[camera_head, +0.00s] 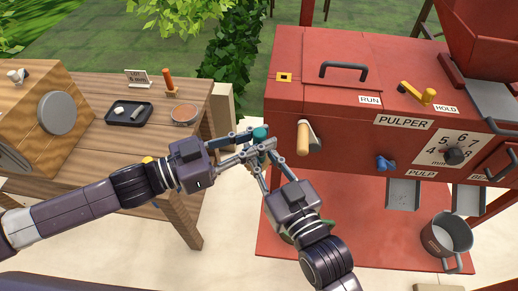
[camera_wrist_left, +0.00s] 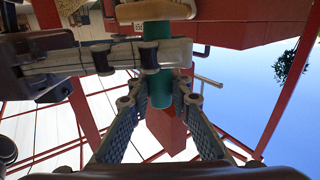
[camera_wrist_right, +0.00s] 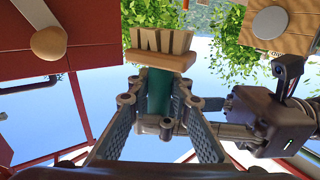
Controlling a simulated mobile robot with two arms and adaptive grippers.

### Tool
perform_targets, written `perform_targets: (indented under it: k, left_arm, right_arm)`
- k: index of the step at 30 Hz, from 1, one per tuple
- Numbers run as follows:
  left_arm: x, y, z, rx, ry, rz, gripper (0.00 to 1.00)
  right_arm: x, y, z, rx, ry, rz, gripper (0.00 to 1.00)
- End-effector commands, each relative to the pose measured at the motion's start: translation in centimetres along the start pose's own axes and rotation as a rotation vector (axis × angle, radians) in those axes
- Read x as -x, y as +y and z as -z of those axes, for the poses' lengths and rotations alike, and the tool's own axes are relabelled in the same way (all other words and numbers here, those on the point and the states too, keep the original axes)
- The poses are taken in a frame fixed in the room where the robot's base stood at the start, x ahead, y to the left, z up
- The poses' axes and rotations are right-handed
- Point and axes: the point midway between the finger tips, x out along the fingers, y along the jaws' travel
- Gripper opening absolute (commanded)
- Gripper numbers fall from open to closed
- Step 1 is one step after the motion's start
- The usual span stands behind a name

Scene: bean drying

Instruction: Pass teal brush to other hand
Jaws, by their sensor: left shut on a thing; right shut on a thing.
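The teal brush (camera_head: 261,132) is held up in the air between my two grippers, in front of the gap between the wooden table and the red pulper. Its teal handle (camera_wrist_left: 160,93) shows in the left wrist view. In the right wrist view the teal handle (camera_wrist_right: 158,92) stands below a pale wooden head (camera_wrist_right: 160,58). My left gripper (camera_head: 252,145) is shut on the brush from the left. My right gripper (camera_head: 264,155) is shut on it from below right. The fingers hide part of the handle.
The wooden table (camera_head: 90,90) at left holds a black tray (camera_head: 130,114), a round dish (camera_head: 184,113) and an orange-handled tool (camera_head: 168,80). The red pulper (camera_head: 350,120) stands close at right with a projecting wooden-gripped handle (camera_head: 303,138). A metal pot (camera_head: 446,236) stands at lower right.

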Motion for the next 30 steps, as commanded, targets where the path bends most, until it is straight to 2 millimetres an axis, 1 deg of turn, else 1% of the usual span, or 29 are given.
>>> perform_targets:
  k: [3, 4, 9, 17, 20, 23, 30]
  left_arm:
    - [0.0, 0.0, 0.1, -0.001, 0.001, 0.0, 0.0]
    - [0.0, 0.0, 0.1, -0.001, 0.001, 0.0, 0.19]
    - [0.0, 0.0, 0.0, -0.001, 0.001, 0.0, 0.38]
    - [0.0, 0.0, 0.0, 0.0, 0.0, 0.0, 0.39]
    - [0.3, -0.1, -0.1, 0.0, -0.001, 0.002, 0.39]
    - [1.3, -0.1, -0.2, 0.003, -0.003, 0.003, 0.39]
    - [5.2, -0.1, -0.3, 0.004, -0.006, 0.004, 0.39]
  right_arm:
    - [0.0, -0.1, 0.0, -0.001, 0.0, 0.002, 0.0]
    - [0.0, -0.1, 0.1, -0.001, 0.001, 0.002, 0.0]
    - [0.0, -0.1, 0.1, -0.001, 0.001, 0.002, 0.0]
    - [0.0, -0.1, 0.1, -0.001, 0.001, 0.001, 0.0]
    - [0.0, -0.1, 0.1, -0.001, 0.001, 0.001, 0.0]
    - [0.0, -0.1, 0.1, -0.001, 0.001, 0.001, 0.0]
    - [0.0, -0.1, 0.1, -0.001, 0.001, 0.001, 0.0]
